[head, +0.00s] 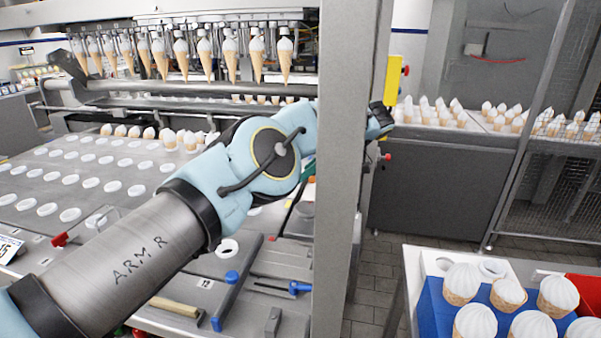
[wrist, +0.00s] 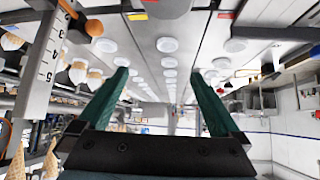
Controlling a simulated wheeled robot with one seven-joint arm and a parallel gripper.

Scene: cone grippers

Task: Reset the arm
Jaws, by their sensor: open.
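My arm reaches from the lower left of the head view toward the grey upright post (head: 345,150), which hides part of its far end. A dark part of the arm's end shows just right of the post. My gripper (wrist: 158,72) shows clearly in the wrist view, with its two green fingers spread wide apart. Nothing is held between them. Beyond the fingers is the metal machine table (wrist: 190,50) with rows of white discs (wrist: 168,44), which appears upside down. I cannot make out the fingers clearly in the head view.
A row of filled cones (head: 230,58) hangs from the machine at the back left. A yellow box (head: 393,80) is on the post, close to the arm's end. A blue tray (head: 432,305) of cones is at lower right. Tiled floor (head: 375,275) is clear beyond the post.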

